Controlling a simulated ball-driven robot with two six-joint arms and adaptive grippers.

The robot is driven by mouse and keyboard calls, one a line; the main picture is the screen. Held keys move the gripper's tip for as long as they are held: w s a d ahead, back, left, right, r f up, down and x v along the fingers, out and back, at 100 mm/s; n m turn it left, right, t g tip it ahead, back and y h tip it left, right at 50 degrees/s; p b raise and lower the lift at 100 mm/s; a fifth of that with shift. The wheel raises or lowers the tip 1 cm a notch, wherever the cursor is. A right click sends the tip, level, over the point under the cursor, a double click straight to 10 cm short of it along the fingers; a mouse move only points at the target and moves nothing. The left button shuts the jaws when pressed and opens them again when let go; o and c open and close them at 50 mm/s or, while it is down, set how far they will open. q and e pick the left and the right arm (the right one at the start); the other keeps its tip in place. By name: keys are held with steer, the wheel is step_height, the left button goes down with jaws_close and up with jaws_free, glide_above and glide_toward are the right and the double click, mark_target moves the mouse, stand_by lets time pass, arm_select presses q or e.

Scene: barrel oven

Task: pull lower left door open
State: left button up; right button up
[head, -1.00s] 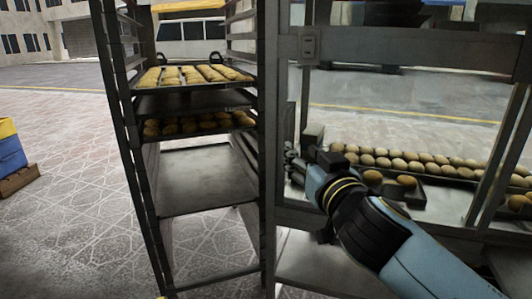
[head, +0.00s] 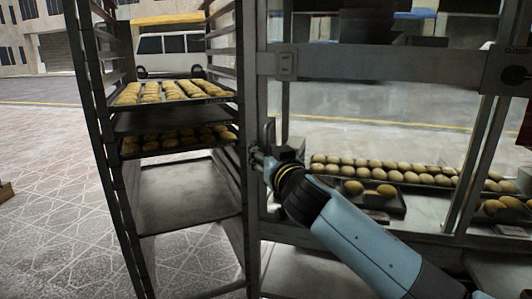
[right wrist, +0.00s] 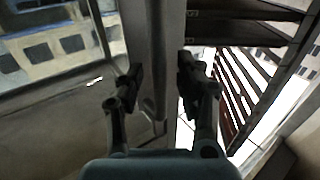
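The lower left door (head: 400,132) is a large glass pane in a grey metal frame, with rolls visible behind it. It looks closed, though its edge is partly hidden by my arm. My right gripper (head: 258,155) is at the left upright of this frame. In the right wrist view, the two dark fingers of this gripper (right wrist: 160,80) are apart, one on each side of a vertical grey bar (right wrist: 157,50), perhaps the door's handle. A gap seems to show on both sides, so contact is not clear. My left gripper is not in view.
A tall dark rack (head: 92,150) with a tray of pale pastries (head: 172,100) and a lower tray of browner ones (head: 178,144) stands close at left. Trays of rolls (head: 385,173) lie behind the glass. Open paved floor (head: 50,215) is left of the rack.

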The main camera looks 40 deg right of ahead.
steer(key=shift+c, duration=0.2)
jaws_close()
steer(key=shift+f, duration=0.1)
